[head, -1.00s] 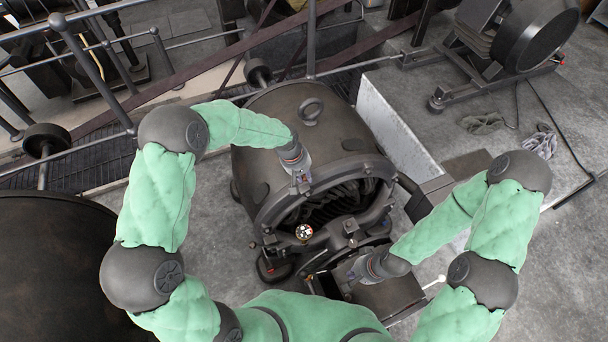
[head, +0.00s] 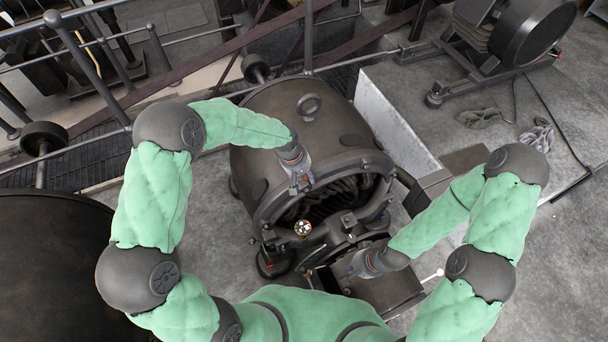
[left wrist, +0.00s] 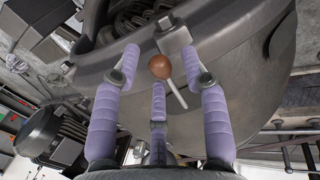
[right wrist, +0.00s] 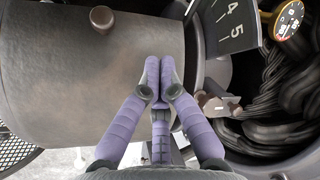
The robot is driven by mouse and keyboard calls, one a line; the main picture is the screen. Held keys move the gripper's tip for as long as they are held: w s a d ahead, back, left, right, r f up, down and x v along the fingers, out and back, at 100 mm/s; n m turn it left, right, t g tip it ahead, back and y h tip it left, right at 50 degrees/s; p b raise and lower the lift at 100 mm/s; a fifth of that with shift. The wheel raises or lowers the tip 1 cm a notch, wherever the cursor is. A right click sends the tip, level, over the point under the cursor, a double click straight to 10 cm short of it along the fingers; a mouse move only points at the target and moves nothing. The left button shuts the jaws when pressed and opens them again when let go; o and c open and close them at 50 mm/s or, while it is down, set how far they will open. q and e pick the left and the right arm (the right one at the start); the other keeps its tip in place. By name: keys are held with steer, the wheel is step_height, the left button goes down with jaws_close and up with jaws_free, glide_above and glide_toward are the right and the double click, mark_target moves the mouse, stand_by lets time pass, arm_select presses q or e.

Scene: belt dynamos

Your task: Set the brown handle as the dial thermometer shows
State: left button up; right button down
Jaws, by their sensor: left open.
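The brown handle (left wrist: 160,66) is a round brown knob on a pale rod, seen in the left wrist view in front of the dynamo's dark rim. My left gripper (left wrist: 160,65) is open, with its fingers spread around the knob and apart from it. In the head view my left gripper (head: 299,182) is over the dynamo's upper front, and the knob cannot be made out there. The dial thermometer (head: 303,229) is at the lower front; part of it also shows in the right wrist view (right wrist: 289,18), too oblique to read. My right gripper (right wrist: 157,72) is shut and empty.
A dark plate with 4 and 5 (right wrist: 233,22) shows in the right wrist view. A reddish-brown stub (right wrist: 102,17) stands on dark metal there. The dynamo (head: 275,110) has a lifting ring on top. A pale block (head: 395,125) stands to its right; railings lie behind.

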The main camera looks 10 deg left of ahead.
arm_select(q)
steer(key=v, duration=1.1)
steer(key=shift+a+r, duration=0.15)
steer(key=shift+r, duration=0.15)
steer(key=shift+s, duration=0.1)
steer(key=s+d+f+m+g+h, duration=0.1)
steer(key=s+f+m, duration=0.3)
steer(key=s+f, duration=1.7)
steer(key=shift+d+f+h, duration=0.3)
steer(key=shift+d+f, duration=0.55)
steer(key=shift+f, duration=1.3)
steer(key=shift+s, duration=0.1)
